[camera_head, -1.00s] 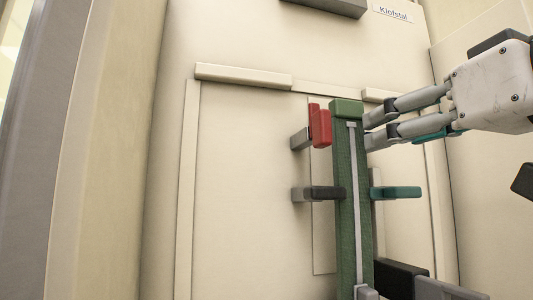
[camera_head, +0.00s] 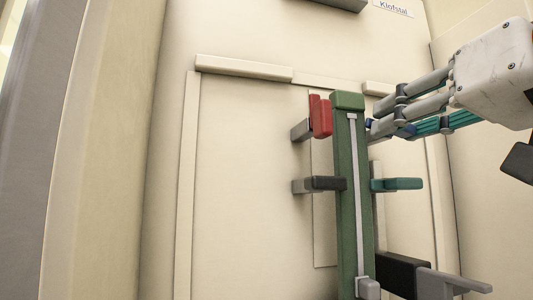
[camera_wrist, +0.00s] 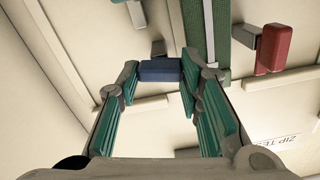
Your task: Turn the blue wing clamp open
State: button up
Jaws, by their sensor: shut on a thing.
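The blue wing clamp (camera_wrist: 160,70) shows between my fingertips in the wrist view, beside the green upright post. My gripper (camera_wrist: 160,76) is shut on it, with one finger at each end of the blue piece. In the head view my gripper (camera_head: 384,127) reaches in from the right to the right side of the post near its top. There the fingers and post hide most of the blue clamp, and only a small blue bit (camera_head: 368,124) shows.
The green post (camera_head: 346,200) carries a red clamp (camera_head: 322,117) at upper left, a dark grey one (camera_head: 325,184) lower left and a teal one (camera_head: 403,184) below my gripper. A black block (camera_head: 402,274) stands at lower right. The cream panel (camera_head: 250,180) is clear at left.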

jog(key=shift+d+f+m+p, duration=0.1)
jog(key=shift+m+p, duration=0.15)
jog(key=shift+m, duration=3.6)
jog(key=shift+d+m+p, duration=0.1)
jog(key=shift+m+p, duration=0.15)
jog(key=shift+m, duration=3.6)
jog(key=o, duration=1.2)
jog(key=shift+c, duration=0.2)
jog(key=s+d, duration=0.2)
jog(key=s, duration=0.9)
jog(key=shift+s, duration=0.35)
